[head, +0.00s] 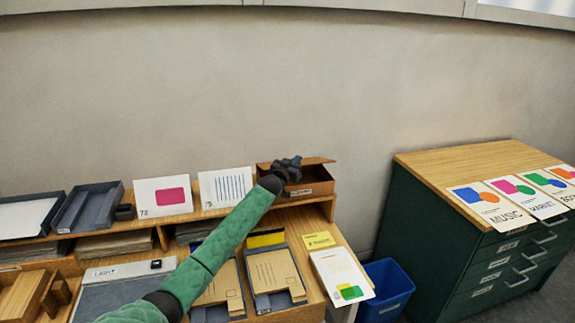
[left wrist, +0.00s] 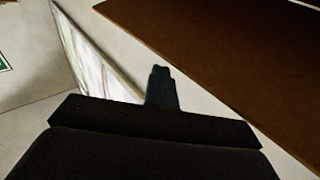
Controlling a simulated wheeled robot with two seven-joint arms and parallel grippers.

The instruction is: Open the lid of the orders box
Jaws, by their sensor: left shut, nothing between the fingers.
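The orders box is a low brown box (head: 318,187) with a small label on its front, at the right end of the upper shelf in the head view. Its lid (head: 318,160) appears raised, with a shadowed gap between it and the front wall. My left gripper (head: 290,165) is shut and empty, at the front of the box and over part of it. Whether it touches the lid is unclear. In the left wrist view the dark fingers (left wrist: 161,85) are together beside a brown panel (left wrist: 225,50), likely the lid. My right gripper is out of view.
Two cards (head: 163,196) stand left of the box, beside grey trays (head: 88,208). Lower down are envelope trays (head: 270,285) and a printed sheet (head: 342,276). A blue bin (head: 388,290) and a green drawer cabinet (head: 425,225) stand to the right. The wall is behind the shelf.

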